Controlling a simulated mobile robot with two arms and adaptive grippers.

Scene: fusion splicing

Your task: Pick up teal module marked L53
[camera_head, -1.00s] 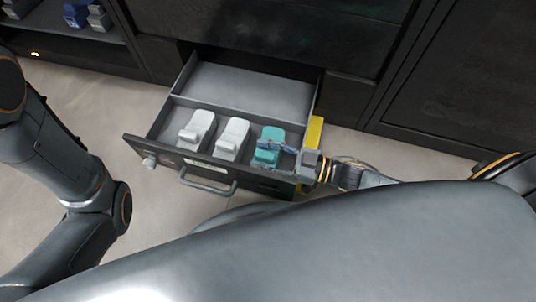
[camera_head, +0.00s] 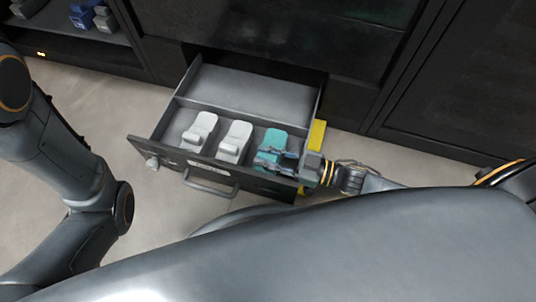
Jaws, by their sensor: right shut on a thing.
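The teal module (camera_head: 273,138) is in the front compartment of the open drawer (camera_head: 168,118), at its right end. Its marking is too small to read. My right gripper (camera_head: 268,155) reaches in from the right over the drawer's side and is shut on the teal module, its fingers across the module's near part. I cannot tell whether the module is clear of the drawer floor. My left arm is at the left of the picture; its gripper is out of view.
Two white modules (camera_head: 202,130) (camera_head: 235,141) stand left of the teal one in the same compartment. The rear compartment (camera_head: 250,92) is empty. A yellow part (camera_head: 318,133) is at the drawer's right side. Blue and grey modules (camera_head: 83,17) are on a shelf at top left.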

